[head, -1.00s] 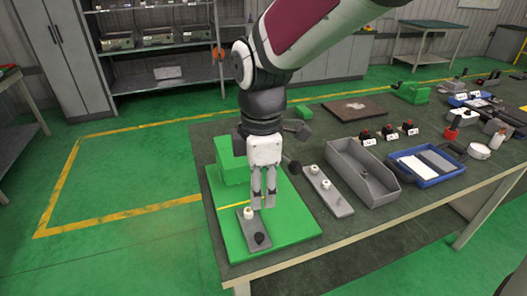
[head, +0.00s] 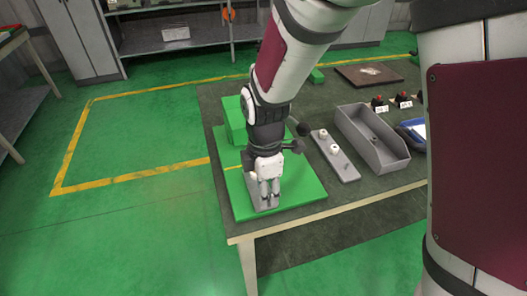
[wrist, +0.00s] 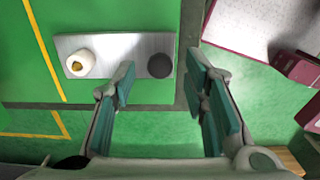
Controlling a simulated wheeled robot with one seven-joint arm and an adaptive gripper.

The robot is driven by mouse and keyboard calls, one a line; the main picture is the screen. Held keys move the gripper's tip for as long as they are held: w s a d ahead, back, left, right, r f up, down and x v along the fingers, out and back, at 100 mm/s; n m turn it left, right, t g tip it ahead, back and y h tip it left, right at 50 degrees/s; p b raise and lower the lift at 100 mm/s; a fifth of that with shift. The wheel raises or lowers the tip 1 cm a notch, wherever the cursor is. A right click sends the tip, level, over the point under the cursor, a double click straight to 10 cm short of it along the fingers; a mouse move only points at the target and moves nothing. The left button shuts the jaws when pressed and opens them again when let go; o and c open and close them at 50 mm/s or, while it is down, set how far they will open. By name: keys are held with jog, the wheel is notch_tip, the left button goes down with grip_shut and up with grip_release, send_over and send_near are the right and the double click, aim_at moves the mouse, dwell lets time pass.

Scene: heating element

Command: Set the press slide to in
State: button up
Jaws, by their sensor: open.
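The press is a green base (head: 300,205) with a green block (head: 231,122) at its back, at the table's near left corner. The slide is a flat grey plate (wrist: 117,46) on the base. It bears a white round fitting with a gold centre (wrist: 80,64) and a black knob (wrist: 159,66). In the head view the plate (head: 250,187) is mostly hidden behind my gripper (head: 270,198). My gripper (wrist: 160,72) is open and points down over the plate's knob end. In the wrist view the black knob shows between the fingers; contact cannot be told.
A grey plate with two white fittings (head: 345,165) lies right of the base. Beyond it are an open grey bin (head: 362,147), labelled red-topped buttons (head: 378,104) and a brown board (head: 368,76). The table's near edge is close to the base.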

jog(key=shift+f, duration=0.85)
jog(key=shift+c, duration=0.2)
grip_shut()
jog(key=w+a+b, duration=0.1)
jog(key=w, duration=0.2)
jog(key=w+b, duration=0.1)
jog(key=w, duration=0.2)
jog(key=w+a+b, duration=0.1)
jog(key=w+b, duration=0.1)
jog(key=w, duration=0.1)
jog(key=shift+w+a, duration=0.35)
jog(key=shift+w+a+r, duration=0.1)
jog(key=shift+w, duration=0.1)
jog(key=shift+o, duration=0.2)
grip_release()
jog(key=shift+w, duration=0.1)
